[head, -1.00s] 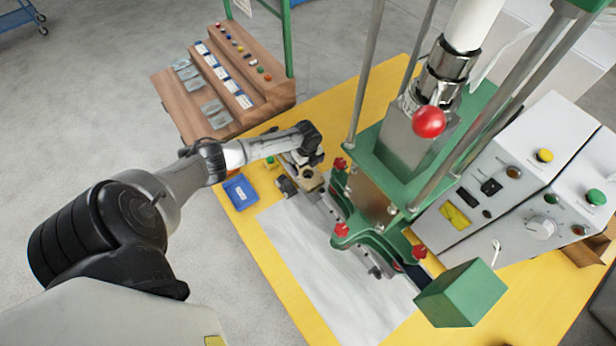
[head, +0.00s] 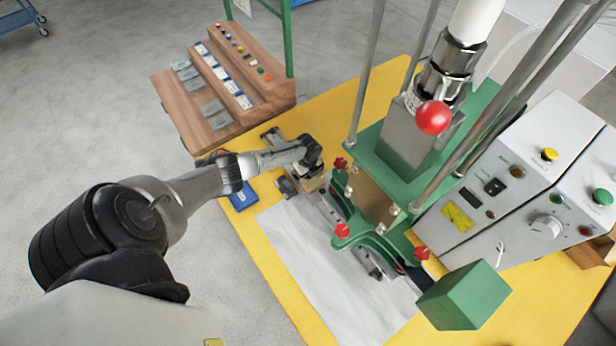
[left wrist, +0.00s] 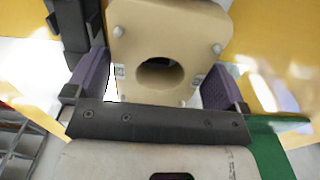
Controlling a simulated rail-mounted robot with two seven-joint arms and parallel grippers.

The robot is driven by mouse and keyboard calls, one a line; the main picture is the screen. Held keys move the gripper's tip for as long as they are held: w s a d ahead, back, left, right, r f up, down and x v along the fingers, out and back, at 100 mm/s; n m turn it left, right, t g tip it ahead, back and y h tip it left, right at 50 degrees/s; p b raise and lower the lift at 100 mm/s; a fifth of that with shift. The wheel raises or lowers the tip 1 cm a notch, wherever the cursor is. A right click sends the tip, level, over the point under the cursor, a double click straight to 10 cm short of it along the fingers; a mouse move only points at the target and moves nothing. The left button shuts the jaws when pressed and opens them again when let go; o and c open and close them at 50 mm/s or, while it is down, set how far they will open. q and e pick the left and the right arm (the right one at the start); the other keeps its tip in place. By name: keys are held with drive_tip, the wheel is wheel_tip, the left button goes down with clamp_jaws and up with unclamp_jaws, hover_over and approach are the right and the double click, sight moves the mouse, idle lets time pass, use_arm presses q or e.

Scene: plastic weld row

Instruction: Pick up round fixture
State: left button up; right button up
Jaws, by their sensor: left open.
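The round fixture (left wrist: 165,40) is a beige block with a round hole and small pale pegs at its corners. It fills the top middle of the left wrist view. In the head view it is a small tan piece (head: 308,184) beside the green press, partly hidden by my left wrist. My left gripper (left wrist: 155,85) is open, with one purple-padded finger on each side of the fixture's near part. Whether the pads touch it I cannot tell. In the head view my left gripper (head: 305,172) is over the fixture. My right gripper is not in view.
The green press (head: 385,190) with red knobs stands just right of my left gripper. A blue tray (head: 242,200) lies left on the yellow table (head: 270,268). A wooden stepped rack (head: 235,85) is behind. A control box (head: 520,180) is at the right.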

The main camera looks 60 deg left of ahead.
use_arm(q)
drive_tip(key=shift+c, duration=0.3)
drive_tip(key=c, duration=0.7)
drive_tip(key=shift+r, duration=0.1)
drive_tip(key=shift+r, duration=0.5)
wheel_tip(320, 180, up, 22)
drive_tip(key=p, duration=0.8)
drive_tip(key=shift+f, duration=0.1)
